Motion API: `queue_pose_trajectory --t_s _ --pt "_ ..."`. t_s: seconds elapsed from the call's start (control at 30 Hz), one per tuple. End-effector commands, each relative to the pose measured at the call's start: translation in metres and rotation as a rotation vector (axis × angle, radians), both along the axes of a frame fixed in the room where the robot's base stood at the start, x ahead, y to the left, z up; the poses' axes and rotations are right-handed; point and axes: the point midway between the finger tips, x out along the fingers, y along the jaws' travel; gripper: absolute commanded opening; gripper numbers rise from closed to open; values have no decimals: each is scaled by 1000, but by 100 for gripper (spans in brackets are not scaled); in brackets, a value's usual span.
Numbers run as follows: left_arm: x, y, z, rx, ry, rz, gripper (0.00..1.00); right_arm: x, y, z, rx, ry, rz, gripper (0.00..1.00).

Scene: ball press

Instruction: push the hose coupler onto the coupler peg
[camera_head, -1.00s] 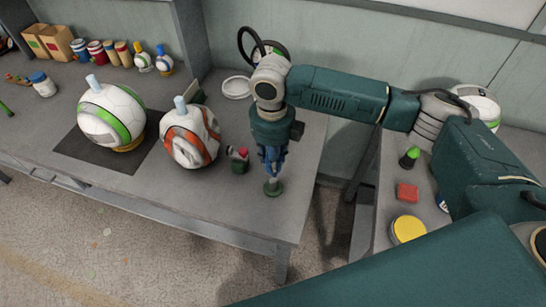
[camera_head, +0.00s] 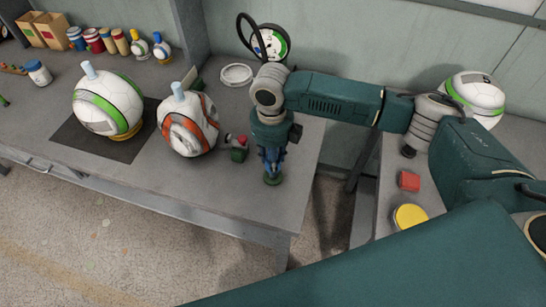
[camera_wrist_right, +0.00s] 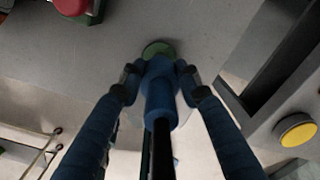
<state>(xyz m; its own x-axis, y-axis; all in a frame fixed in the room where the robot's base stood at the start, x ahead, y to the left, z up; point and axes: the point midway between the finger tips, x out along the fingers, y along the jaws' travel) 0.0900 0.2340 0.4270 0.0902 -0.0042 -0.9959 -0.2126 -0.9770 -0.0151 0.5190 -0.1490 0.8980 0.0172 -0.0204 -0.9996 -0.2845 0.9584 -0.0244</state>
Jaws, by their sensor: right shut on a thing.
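The hose coupler is a blue cylinder in the right wrist view (camera_wrist_right: 160,95), with a black hose running from its near end. My right gripper (camera_head: 272,160) is shut on it and points down at the table. In the right wrist view the fingers sit on both sides of the coupler. The green round base of the coupler peg (camera_head: 273,181) stands on the table right under the gripper, and it also shows beyond the coupler's end in the wrist view (camera_wrist_right: 157,46). The peg itself is hidden, so I cannot tell how far the coupler sits on it. My left gripper is not in view.
A small green and red fitting (camera_head: 238,148) stands left of the gripper. Two white balls, one green-striped (camera_head: 108,104) and one orange-striped (camera_head: 188,125), stand further left. A second table at right holds a red block (camera_head: 409,181) and a yellow-topped can (camera_head: 409,216).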

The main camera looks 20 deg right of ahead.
Motion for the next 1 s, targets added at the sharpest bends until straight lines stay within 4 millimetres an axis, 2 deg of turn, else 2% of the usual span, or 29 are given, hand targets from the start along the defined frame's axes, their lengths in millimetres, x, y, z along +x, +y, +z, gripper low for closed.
queue_pose_trajectory --t_s 1.0 --pt "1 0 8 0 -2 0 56 0 0 0 -1 0 0 3"
